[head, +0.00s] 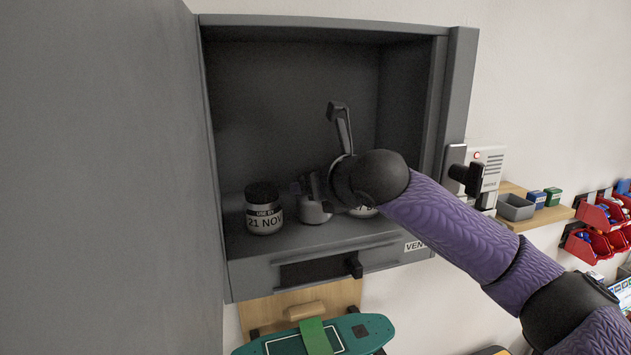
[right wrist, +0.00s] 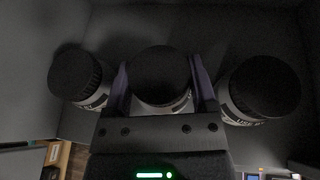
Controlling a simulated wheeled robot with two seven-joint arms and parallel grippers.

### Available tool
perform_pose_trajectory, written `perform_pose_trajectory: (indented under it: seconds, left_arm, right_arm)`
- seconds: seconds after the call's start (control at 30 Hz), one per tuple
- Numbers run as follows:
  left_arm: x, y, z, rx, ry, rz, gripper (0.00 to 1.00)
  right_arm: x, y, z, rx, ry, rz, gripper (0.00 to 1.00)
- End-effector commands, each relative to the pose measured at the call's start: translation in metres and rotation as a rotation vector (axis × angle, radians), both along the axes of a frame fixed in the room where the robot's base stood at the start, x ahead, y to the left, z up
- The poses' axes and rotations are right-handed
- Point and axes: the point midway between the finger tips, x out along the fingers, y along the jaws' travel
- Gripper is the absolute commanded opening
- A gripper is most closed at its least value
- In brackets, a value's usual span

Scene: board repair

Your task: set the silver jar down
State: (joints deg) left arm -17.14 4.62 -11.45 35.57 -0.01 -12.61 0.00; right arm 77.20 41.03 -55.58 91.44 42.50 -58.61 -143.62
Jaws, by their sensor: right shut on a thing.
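My right gripper (head: 308,187) reaches into the open grey cabinet and is shut on a silver jar (head: 314,213). In the right wrist view the held jar's black lid (right wrist: 160,75) sits between the two fingers (right wrist: 160,95). The jar looks upright, at or just above the cabinet floor; I cannot tell if it touches. A jar marked "USE BY 21 NOV" (head: 264,220) stands to its left, apart from it. Another jar (head: 362,211) stands to its right, mostly hidden by my arm. My left gripper is not in view.
The cabinet's side walls and open door (head: 110,180) close in the space around my arm. A handle-like dark bar (head: 341,125) rises above my wrist. Below the cabinet hangs a teal board (head: 370,330). A grey bin (head: 515,207) stands on a shelf at right.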

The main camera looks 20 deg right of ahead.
Motion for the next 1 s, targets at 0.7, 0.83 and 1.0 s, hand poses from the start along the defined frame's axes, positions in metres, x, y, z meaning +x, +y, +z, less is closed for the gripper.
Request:
perform_pose_trajectory:
  seconds: [0.7,0.83,1.0]
  left_arm:
    - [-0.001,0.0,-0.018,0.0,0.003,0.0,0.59]
    - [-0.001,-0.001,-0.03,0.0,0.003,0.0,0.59]
    - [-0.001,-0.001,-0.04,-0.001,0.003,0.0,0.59]
  right_arm:
    - [-0.029,-0.006,0.01,-0.002,-0.006,0.0,1.0]
    - [-0.06,-0.012,0.022,-0.001,-0.005,0.001,1.0]
    - [-0.092,-0.018,0.037,-0.002,-0.003,0.0,1.0]
